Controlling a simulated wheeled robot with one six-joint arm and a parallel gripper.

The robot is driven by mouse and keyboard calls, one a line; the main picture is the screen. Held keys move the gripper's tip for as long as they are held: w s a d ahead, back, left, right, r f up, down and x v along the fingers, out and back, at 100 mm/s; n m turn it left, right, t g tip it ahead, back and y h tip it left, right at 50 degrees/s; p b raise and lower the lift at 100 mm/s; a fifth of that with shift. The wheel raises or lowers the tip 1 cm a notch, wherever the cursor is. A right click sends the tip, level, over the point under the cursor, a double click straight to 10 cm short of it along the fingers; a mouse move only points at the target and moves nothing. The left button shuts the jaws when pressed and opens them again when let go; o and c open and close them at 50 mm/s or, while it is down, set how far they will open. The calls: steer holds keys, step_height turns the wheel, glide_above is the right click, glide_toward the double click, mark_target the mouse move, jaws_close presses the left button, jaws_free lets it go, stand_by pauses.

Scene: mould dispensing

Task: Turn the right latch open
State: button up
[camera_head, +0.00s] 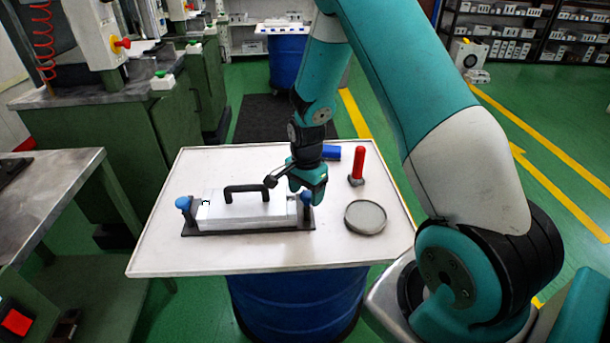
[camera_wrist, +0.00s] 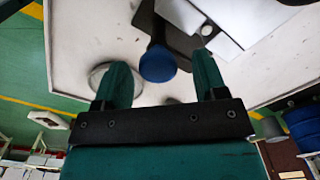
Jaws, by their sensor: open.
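The mould is a silver block (camera_head: 246,208) with a black handle (camera_head: 246,189) on a black base plate (camera_head: 205,232), lying on the white tabletop. The right latch has a blue knob (camera_head: 306,198) at the block's right end, and a matching left latch (camera_head: 183,203) is at the other end. My gripper (camera_head: 308,190) is at the right latch, pointing down. In the wrist view the right latch's blue knob (camera_wrist: 157,64) shows between my two spread teal fingers, with a gap on both sides. Its dark arm runs up beside the pale block (camera_wrist: 198,22).
A round grey dish (camera_head: 366,217) lies right of the mould. A red-handled tool (camera_head: 358,162) stands behind it, and a blue item (camera_head: 331,152) lies farther back. The white tabletop (camera_head: 210,165) is clear behind the mould and along its front edge.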

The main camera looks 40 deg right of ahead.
mark_target(306, 195)
step_height(306, 195, up, 17)
stand_by(0.4)
stand_by(0.4)
